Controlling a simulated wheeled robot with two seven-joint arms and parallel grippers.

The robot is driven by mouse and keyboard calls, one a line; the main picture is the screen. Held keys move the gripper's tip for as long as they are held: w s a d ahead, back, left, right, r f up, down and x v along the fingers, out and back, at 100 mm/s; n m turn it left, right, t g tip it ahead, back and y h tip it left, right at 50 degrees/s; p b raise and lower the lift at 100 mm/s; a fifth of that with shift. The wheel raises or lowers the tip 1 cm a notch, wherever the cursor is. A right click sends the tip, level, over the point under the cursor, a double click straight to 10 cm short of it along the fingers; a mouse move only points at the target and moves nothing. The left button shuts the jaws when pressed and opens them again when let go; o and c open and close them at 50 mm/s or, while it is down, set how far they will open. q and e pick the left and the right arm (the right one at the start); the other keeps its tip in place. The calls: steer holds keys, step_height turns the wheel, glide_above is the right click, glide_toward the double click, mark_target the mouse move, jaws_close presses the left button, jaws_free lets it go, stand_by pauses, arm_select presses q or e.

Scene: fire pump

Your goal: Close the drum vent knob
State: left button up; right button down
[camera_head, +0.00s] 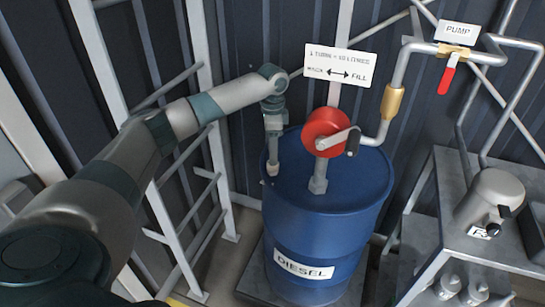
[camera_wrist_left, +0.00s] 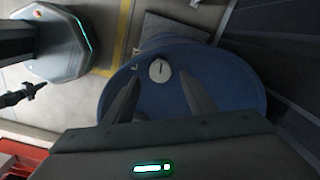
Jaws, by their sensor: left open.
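The drum vent knob is a small pale round cap with a dark line across it, on the top of the blue drum (camera_head: 325,215). It shows clearly in the left wrist view (camera_wrist_left: 159,70), near the drum's rim. My left gripper (camera_head: 272,163) points down over the left part of the drum top. In the left wrist view its two fingers (camera_wrist_left: 160,80) are apart, with the knob seen between and just beyond their tips. Contact cannot be told. A dark slim part at the left edge of the wrist view may be my right gripper; its jaws are unclear.
A red pump wheel (camera_head: 325,133) with a crank stands on the drum just right of my left gripper. A pipe with a red-handled valve (camera_head: 447,75) runs right. A white ladder frame (camera_head: 199,100) stands left, a metal bench (camera_head: 440,195) right.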

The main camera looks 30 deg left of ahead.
arm_select(q)
steer(key=shift+f+p, duration=0.35)
steer(key=shift+f, duration=1.85)
steer(key=c, duration=1)
